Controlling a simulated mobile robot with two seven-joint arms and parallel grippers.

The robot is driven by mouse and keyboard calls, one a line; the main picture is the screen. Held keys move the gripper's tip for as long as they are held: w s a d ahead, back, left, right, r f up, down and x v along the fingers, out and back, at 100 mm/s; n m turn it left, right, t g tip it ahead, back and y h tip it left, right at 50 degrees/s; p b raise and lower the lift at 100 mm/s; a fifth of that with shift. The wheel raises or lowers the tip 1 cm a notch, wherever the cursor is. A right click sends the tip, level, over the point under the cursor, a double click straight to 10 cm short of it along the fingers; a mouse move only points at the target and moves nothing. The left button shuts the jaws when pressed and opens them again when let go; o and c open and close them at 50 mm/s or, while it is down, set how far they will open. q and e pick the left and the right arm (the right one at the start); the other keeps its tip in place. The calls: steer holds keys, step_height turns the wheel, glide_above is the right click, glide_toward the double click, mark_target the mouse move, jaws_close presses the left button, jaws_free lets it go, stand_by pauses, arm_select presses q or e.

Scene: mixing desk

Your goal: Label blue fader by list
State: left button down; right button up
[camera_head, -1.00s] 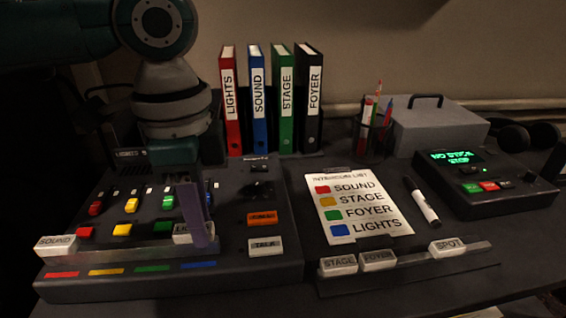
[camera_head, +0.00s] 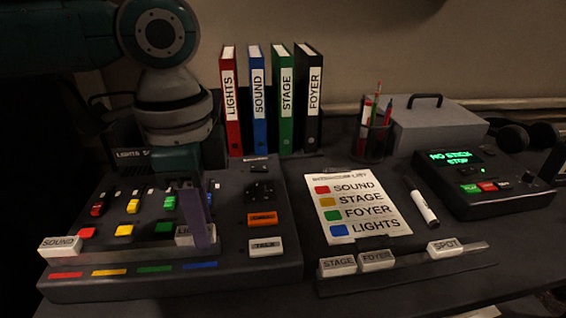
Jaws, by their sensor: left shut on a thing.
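The mixing desk (camera_head: 230,272) stands at left, with red, yellow, green and blue strips along its front. The blue strip (camera_head: 200,265) is rightmost of these. My left gripper (camera_head: 193,238) points down above it and is shut on the white LIGHTS label block (camera_head: 185,236), at the label ledge behind the blue strip. The finger hides part of the block and the blue fader area; I cannot tell whether the block is fully seated. The SOUND block (camera_head: 59,245) sits above the red strip. The list (camera_head: 375,235) pairs blue with LIGHTS. My right gripper is not in view.
A rack (camera_head: 405,276) at front right holds the STAGE (camera_head: 338,265), FOYER (camera_head: 376,261) and SPOT (camera_head: 444,249) blocks. A marker (camera_head: 424,208) lies right of the list. Binders (camera_head: 287,110) and a pen cup (camera_head: 373,140) stand behind. A console (camera_head: 500,195) is at right.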

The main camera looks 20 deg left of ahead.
arm_select(q)
steer(key=shift+f, duration=0.2)
steer(key=c, duration=0.6)
jaws_free()
steer(key=shift+c, duration=0.2)
